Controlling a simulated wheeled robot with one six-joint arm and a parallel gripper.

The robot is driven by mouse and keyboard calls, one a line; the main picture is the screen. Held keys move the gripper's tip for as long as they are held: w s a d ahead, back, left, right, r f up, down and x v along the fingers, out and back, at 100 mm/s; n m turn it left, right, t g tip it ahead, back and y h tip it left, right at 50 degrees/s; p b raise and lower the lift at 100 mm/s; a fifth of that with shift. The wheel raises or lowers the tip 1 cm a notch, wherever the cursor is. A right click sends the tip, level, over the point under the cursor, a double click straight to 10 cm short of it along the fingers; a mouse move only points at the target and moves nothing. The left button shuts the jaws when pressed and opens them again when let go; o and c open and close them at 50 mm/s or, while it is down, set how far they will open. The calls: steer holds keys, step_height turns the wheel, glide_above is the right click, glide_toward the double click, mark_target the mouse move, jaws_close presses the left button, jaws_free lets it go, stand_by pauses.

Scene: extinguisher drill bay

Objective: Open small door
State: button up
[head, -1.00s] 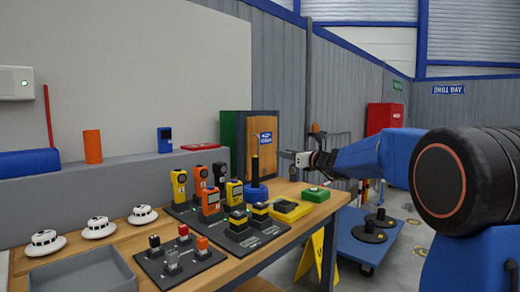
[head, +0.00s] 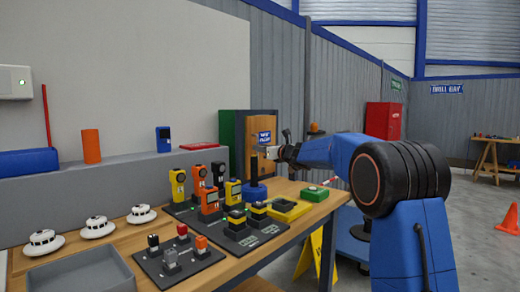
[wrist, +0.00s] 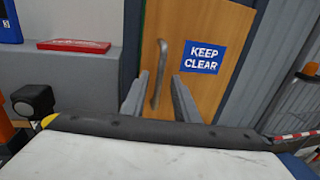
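The small wooden door (head: 262,127) stands at the back end of the bench in a frame that is green and blue-grey on its left. It carries a blue "KEEP CLEAR" sign (wrist: 202,57) and looks closed. A curved metal handle (wrist: 159,75) runs upright on the door, left of the sign. My gripper (wrist: 157,92) is open, with the handle in line between its two fingers in the wrist view. I cannot tell if the fingertips reach around the handle. In the head view my gripper (head: 270,153) is in front of the door and covers its lower part.
A blue stand with a black post (head: 254,180) is on the bench below my gripper. Yellow and orange handheld devices (head: 208,200), a yellow tray (head: 285,209) and a green box (head: 314,193) are nearby. A red cabinet (head: 383,121) stands behind at right.

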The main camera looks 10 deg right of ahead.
steer(key=shift+w+a, duration=0.3)
steer(key=shift+w, duration=0.35)
steer(key=shift+c, duration=0.4)
jaws_close()
steer(key=shift+d, duration=0.1)
